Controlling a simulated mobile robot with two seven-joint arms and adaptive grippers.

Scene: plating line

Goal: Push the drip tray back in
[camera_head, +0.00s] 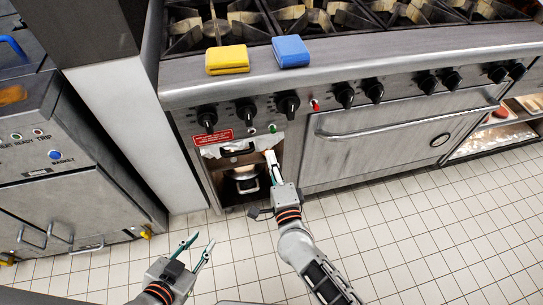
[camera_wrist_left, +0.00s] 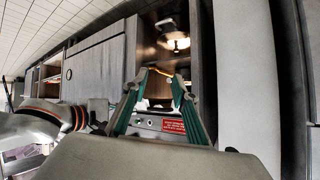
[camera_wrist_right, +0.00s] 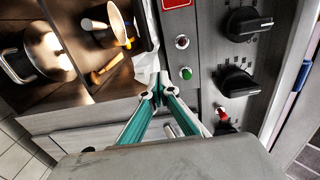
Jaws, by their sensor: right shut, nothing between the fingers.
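The drip tray (camera_head: 213,151) appears as a pale metal strip below the control panel, above an open compartment of the range. Its exact extent is hard to tell. My right gripper (camera_head: 269,156) is shut and empty, with its fingertips at the right end of this strip. In the right wrist view its closed fingertips (camera_wrist_right: 158,94) are close beside a shiny pale metal edge (camera_wrist_right: 146,66); I cannot tell whether they touch. My left gripper (camera_head: 197,243) is open and empty over the floor, well in front of the range. Its parted fingers (camera_wrist_left: 160,74) also show in the left wrist view.
A lidded pot (camera_head: 243,181) stands in the open compartment. Black knobs (camera_head: 288,103) line the panel above. A yellow sponge (camera_head: 227,60) and a blue sponge (camera_head: 291,51) lie on the range's front ledge. An oven door (camera_head: 390,145) is to the right. The tiled floor is clear.

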